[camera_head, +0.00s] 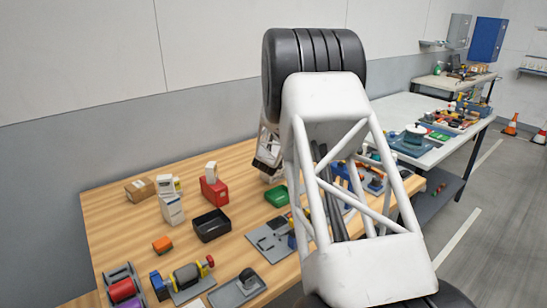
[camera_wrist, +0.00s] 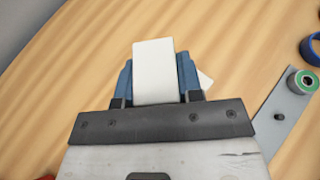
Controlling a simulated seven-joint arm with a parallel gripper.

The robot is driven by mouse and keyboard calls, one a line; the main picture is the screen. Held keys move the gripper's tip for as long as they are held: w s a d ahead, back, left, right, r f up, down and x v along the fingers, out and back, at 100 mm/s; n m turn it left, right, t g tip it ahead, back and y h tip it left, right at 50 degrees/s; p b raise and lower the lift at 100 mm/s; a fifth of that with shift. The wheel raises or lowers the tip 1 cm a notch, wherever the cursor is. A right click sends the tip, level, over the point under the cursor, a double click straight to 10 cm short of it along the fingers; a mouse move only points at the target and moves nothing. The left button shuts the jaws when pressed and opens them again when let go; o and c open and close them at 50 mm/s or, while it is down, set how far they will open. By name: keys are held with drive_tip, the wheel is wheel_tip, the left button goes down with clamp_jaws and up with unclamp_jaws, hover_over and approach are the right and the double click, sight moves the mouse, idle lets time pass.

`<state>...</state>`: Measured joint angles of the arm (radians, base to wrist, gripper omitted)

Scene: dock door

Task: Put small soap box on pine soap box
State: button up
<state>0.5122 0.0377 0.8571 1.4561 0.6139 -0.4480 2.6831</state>
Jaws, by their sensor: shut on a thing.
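My gripper (camera_wrist: 157,68) is shut on a plain white box (camera_wrist: 153,60), which I take to be the small soap box; its blue fingers press on both sides. A pale corner (camera_wrist: 205,80) shows just beyond the right finger, mostly hidden, and I cannot tell what it belongs to. In the head view my arm covers much of the middle, and my gripper's end (camera_head: 268,160) is partly hidden behind it, low over the far side of the wooden table. White boxes (camera_head: 172,210) stand at the table's left; I cannot tell which box is the pine soap box.
On the wooden table (camera_head: 110,215) are a cardboard box (camera_head: 140,188), a red container (camera_head: 214,193), a black bin (camera_head: 210,226), a green tray (camera_head: 276,195) and an orange block (camera_head: 162,244). The wrist view shows a grey plate (camera_wrist: 282,118) at right and bare wood at left.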

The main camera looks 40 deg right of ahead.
drive_tip(key=shift+f, duration=0.15)
drive_tip(key=o, duration=0.9)
drive_tip(key=shift+o, duration=0.2)
drive_tip(key=shift+v, duration=0.85)
drive_tip(key=v, duration=1)
drive_tip(key=shift+r, duration=0.25)
drive_tip(key=shift+s, duration=0.1)
drive_tip(key=shift+a, duration=0.15)
